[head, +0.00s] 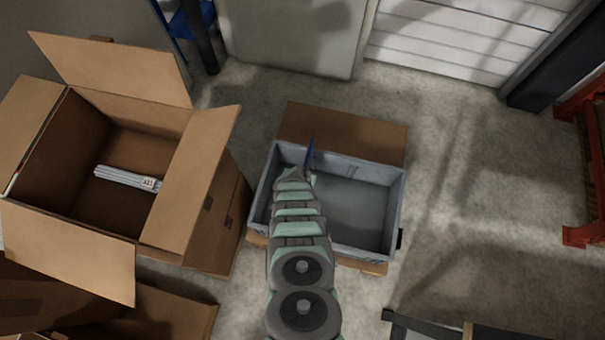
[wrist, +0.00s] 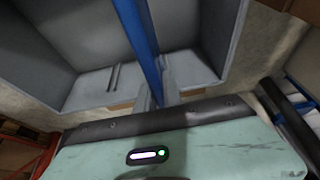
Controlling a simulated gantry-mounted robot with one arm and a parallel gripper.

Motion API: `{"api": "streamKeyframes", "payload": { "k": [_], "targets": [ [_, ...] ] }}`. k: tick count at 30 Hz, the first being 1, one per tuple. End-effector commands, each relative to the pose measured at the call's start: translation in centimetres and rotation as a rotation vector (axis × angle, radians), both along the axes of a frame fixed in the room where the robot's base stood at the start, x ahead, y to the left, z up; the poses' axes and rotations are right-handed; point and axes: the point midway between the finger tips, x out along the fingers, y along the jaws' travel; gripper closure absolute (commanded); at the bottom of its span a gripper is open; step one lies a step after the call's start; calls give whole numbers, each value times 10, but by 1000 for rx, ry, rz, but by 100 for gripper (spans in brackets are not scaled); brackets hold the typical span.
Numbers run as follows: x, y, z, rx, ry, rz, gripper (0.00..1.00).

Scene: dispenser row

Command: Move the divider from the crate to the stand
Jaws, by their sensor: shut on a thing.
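The divider (head: 310,152) is a thin blue plate seen nearly edge-on at the far-left part of the grey crate (head: 400,190). My gripper (head: 305,172) is over the crate's left part and is shut on the divider. In the wrist view the divider shows as a blue strip (wrist: 138,38) running up from between the fingers (wrist: 158,98), with the grey crate walls (wrist: 85,92) around it. Whether the divider touches the crate is not clear. My arm hides part of the crate's left side. I cannot make out which thing is the stand.
A large open cardboard box (head: 205,175) with a pale striped item (head: 125,178) inside stands left of the crate. A blue frame (head: 180,25) is at the top left, a red rack (head: 585,235) at the right. Floor (head: 465,180) right of the crate is clear.

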Motion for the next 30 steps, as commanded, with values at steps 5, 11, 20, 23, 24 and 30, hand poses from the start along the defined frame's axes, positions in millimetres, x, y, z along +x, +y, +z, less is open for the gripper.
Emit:
{"api": "streamKeyframes", "payload": {
  "k": [5, 11, 20, 23, 24, 30],
  "targets": [
    [0, 1, 35, 1, 0, 1, 100],
    [0, 1, 56, 1, 0, 1, 100],
    [10, -14, 72, 1, -4, -39, 100],
    [15, -23, 76, 2, -5, -64, 100],
    [15, -27, 76, 2, -2, -74, 100],
    [22, -39, 84, 3, -2, -108, 100]
  ]
}}
